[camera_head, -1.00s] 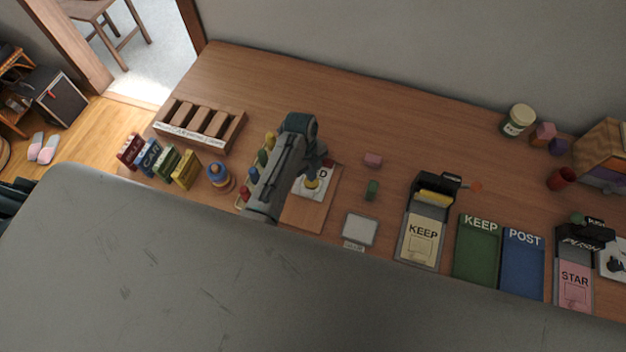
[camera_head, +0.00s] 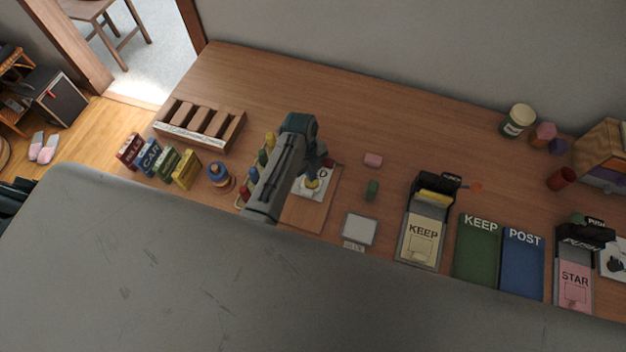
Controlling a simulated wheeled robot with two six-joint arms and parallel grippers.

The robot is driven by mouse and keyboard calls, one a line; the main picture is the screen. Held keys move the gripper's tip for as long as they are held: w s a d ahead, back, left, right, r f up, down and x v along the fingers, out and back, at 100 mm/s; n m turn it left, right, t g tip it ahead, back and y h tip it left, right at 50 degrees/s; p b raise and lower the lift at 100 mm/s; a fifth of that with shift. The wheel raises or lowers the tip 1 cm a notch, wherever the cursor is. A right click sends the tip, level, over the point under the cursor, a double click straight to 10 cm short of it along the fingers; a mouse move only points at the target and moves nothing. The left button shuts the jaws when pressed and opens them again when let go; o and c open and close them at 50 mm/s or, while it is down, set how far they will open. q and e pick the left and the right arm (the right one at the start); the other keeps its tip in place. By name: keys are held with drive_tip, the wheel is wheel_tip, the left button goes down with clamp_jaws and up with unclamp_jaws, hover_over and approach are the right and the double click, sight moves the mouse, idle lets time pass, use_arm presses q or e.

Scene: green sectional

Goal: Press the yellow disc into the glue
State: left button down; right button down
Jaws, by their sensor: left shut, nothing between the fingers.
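The yellow disc (camera_head: 312,184) shows on a white sheet (camera_head: 324,174) with a dark letter, which lies on a wooden board (camera_head: 305,212). Any glue under the disc is not visible. My left gripper (camera_head: 318,172) is shut and empty. It points down at the sheet, with its tips at or just above the disc; I cannot tell whether they touch. My left arm hides part of the board and the sheet's left side. My right gripper is not in view.
Left of my arm are coloured pegs (camera_head: 262,157), a blue-and-orange round item (camera_head: 219,174), small boxes (camera_head: 185,171) and a slotted wooden rack (camera_head: 203,120). The back middle is clear.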

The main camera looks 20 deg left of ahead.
use_arm(q)
drive_tip(key=shift+f+b, duration=0.3)
drive_tip(key=shift+f, duration=0.4)
idle(0.9)
drive_tip(key=shift+d+p+v, duration=0.2)
drive_tip(key=shift+p+v, duration=0.85)
drive_tip(key=shift+v, duration=0.15)
drive_tip(key=shift+s+d+v, duration=0.1)
drive_tip(key=shift+d+v, duration=0.1)
drive_tip(key=shift+v, duration=0.85)
drive_tip(key=shift+s+d+v, duration=0.1)
drive_tip(key=shift+d+v, duration=0.05)
drive_tip(key=shift+v, duration=0.95)
drive_tip(key=shift+s+r, duration=0.15)
drive_tip(key=shift+r, duration=0.1)
